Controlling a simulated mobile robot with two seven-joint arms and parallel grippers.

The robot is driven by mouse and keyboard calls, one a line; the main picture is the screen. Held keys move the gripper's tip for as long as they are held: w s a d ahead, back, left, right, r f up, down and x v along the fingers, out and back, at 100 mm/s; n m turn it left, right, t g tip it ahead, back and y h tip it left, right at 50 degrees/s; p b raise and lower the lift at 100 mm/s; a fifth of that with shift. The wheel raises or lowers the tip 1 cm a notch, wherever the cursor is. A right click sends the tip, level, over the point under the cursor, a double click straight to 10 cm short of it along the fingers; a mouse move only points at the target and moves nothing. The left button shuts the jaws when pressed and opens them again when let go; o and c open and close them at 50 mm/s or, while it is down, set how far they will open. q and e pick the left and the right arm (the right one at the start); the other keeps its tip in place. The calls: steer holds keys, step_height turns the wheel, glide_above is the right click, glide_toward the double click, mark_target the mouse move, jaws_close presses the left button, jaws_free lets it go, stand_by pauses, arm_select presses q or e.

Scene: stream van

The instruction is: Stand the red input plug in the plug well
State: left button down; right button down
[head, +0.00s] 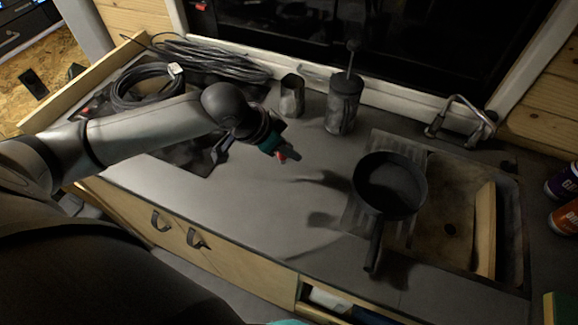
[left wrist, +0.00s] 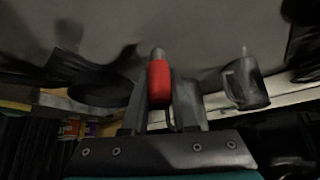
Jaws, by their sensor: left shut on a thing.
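My left gripper (head: 286,157) is above the middle of the grey counter, its fingers pointing down and right. It is shut on the red input plug (left wrist: 159,82), a red body with a grey metal tip. In the left wrist view the plug sits between the fingers, its tip pointing away from the palm. In the head view only a small bit of red (head: 281,156) shows at the fingers. I cannot make out the plug well in either view.
A dark pan (head: 390,184) stands right of the gripper, beside the sink (head: 452,238). A metal cup (head: 292,97) and a tall plunger pot (head: 343,104) stand at the back. Coiled cables (head: 205,62) lie back left. The counter's front middle (head: 255,215) is clear.

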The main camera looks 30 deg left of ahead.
mark_target(296, 171)
arm_select(q)
steer(key=shift+f+b, duration=0.4)
steer(key=shift+f, duration=2.65)
steer(key=shift+f, duration=0.2)
steer(key=c, duration=0.7)
jaws_free()
